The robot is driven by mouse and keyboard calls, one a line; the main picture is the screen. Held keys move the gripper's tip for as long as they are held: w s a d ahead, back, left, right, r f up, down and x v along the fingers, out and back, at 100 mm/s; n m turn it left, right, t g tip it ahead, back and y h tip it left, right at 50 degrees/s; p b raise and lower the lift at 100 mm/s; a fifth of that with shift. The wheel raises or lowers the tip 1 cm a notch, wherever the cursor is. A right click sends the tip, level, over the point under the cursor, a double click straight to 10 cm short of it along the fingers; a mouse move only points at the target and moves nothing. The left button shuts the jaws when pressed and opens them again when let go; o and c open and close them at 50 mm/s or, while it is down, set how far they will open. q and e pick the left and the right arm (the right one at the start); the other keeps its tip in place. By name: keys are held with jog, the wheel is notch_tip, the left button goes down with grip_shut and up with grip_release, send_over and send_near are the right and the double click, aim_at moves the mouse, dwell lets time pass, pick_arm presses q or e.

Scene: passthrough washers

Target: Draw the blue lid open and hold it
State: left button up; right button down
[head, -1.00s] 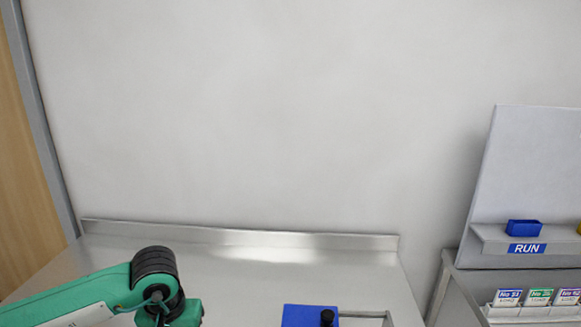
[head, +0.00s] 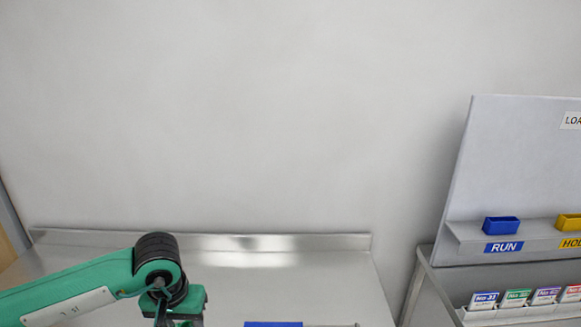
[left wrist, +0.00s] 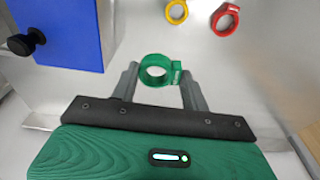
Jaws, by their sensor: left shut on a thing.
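The blue lid (head: 272,324) shows only as a strip at the bottom edge of the head view. In the left wrist view the blue lid (left wrist: 72,30) is at the upper left, with a black knob (left wrist: 26,42) on it. My left gripper (left wrist: 158,80) has its two grey fingers on either side of a green ring (left wrist: 157,70) and is shut on it. The lid is to the left of these fingers and apart from them. In the head view the left gripper's fingers are cut off below the frame. My right gripper is not in view.
A yellow ring (left wrist: 176,11) and a red ring (left wrist: 225,19) lie on the metal surface beyond the left gripper. At the right of the head view a grey board carries a blue bin (head: 501,225) above a RUN label and a yellow bin (head: 569,222). Numbered cards stand below.

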pick_arm(q)
jog(key=shift+d, duration=0.1)
jog(key=shift+s+r, duration=0.3)
jog(key=shift+s, duration=0.15)
jog(key=w+d+r+m, duration=0.1)
jog(key=d+r+m, duration=0.1)
jog(key=d, duration=0.4)
jog(key=d+r+m, duration=0.2)
jog(key=d+m, duration=0.2)
jog(key=d, duration=0.3)
jog(key=shift+w+d+r+h, duration=0.25)
jog(key=shift+w+r+h, duration=0.1)
jog(key=shift+h, duration=0.05)
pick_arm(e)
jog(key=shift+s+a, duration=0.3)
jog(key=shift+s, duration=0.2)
